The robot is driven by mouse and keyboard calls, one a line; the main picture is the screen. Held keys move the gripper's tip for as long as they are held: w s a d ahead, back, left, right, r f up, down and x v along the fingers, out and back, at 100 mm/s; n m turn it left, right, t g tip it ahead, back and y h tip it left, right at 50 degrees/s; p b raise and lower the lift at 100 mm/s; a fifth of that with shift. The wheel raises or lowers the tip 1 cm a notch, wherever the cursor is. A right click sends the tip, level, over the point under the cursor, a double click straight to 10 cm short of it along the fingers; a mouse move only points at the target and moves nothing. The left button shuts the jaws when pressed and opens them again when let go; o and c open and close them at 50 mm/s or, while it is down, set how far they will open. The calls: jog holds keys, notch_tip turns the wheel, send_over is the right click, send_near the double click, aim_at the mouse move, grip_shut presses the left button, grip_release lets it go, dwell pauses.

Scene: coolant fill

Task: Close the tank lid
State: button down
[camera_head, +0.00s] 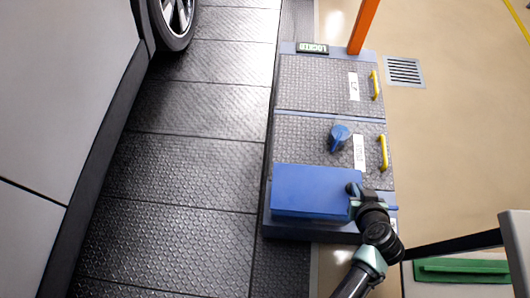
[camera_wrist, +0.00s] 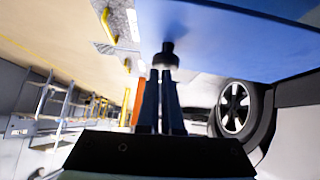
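The blue tank lid (camera_head: 312,188) is a flat panel at the near end of the grey floor unit, with a blue side below its front edge. The angle of the lid is hard to tell. My gripper (camera_head: 357,190) is at the lid's right edge. In the wrist view the blue lid (camera_wrist: 235,22) fills the upper right. A black knob (camera_wrist: 167,56) stands out from it, and the fingertips of my gripper (camera_wrist: 163,72) come close together around it. The fingers appear shut on the knob, whose base is partly hidden.
A blue turn handle (camera_head: 340,135) and yellow handles (camera_head: 382,153) are on the unit's grey panels behind the lid. An orange post (camera_head: 363,28) rises at the far end. A car (camera_head: 70,90) stands at left. Open floor lies right, with a drain grate (camera_head: 404,71).

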jog(key=shift+s+f, duration=0.25)
jog(key=shift+f, duration=0.1)
dwell(0.3)
jog(key=shift+s+r, duration=0.2)
jog(key=shift+r, duration=0.05)
jog(key=p+v, duration=0.3)
jog(key=v, duration=0.9)
jog(key=shift+r, duration=0.5)
jog(key=shift+w, duration=0.1)
